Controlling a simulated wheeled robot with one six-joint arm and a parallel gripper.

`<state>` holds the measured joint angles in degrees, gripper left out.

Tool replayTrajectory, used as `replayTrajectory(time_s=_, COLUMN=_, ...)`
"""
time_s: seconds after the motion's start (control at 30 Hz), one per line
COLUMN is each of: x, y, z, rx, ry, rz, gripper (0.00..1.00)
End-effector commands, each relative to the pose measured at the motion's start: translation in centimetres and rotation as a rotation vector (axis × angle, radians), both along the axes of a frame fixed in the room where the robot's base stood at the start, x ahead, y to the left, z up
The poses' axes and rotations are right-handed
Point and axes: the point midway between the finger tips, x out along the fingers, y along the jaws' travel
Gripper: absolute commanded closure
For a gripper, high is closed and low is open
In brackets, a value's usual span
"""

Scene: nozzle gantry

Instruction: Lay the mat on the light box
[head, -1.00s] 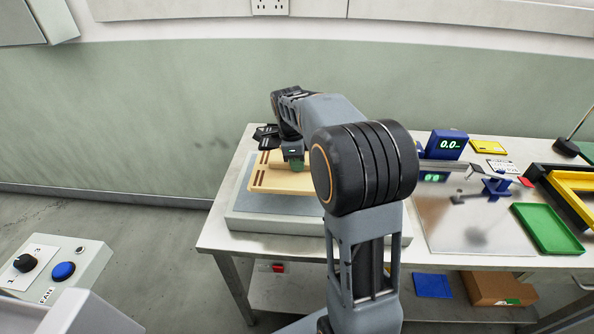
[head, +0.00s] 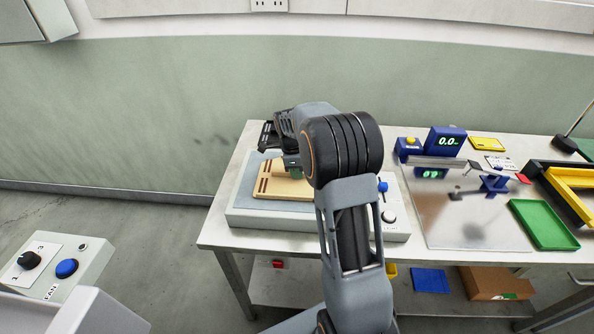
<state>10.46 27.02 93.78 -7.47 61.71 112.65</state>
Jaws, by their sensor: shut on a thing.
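The mat (head: 276,187) is a flat tan sheet with dark brown stripes, in the middle of the head view. It lies over the blue-grey top of the light box (head: 275,220), a low pale box on the left part of the table. I cannot tell whether the mat touches the top or is slightly above it. My gripper (head: 291,162) is at the mat's far part, shut on it, with a small green piece showing at the fingers. My arm hides the mat's right side and part of the light box.
Further right are a blue display (head: 446,142), a metal plate (head: 465,230), a green tray (head: 543,224) and a yellow frame (head: 575,190). A fan control box (head: 80,262) stands at lower left.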

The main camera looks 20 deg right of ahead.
Motion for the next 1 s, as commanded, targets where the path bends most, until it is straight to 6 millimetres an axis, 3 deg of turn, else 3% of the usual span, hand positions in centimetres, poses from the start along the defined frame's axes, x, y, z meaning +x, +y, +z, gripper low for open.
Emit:
replayTrajectory(time_s=0.27, x=0.0, y=0.0, z=-0.4, rx=-0.001, ry=-0.002, rz=0.000, gripper=1.00)
replayTrajectory(time_s=0.3, x=0.0, y=0.0, z=-0.3, rx=0.000, ry=0.000, rz=0.000, gripper=0.86)
replayTrajectory(time_s=0.53, x=0.0, y=0.0, z=-0.2, rx=0.000, ry=0.000, rz=0.000, gripper=0.64)
replayTrajectory(time_s=0.87, x=0.0, y=0.0, z=0.4, rx=0.000, ry=-0.002, rz=0.000, gripper=0.64)
replayTrajectory(time_s=1.0, x=0.2, y=0.2, z=2.3, rx=-0.001, ry=-0.006, rz=0.001, gripper=0.64)
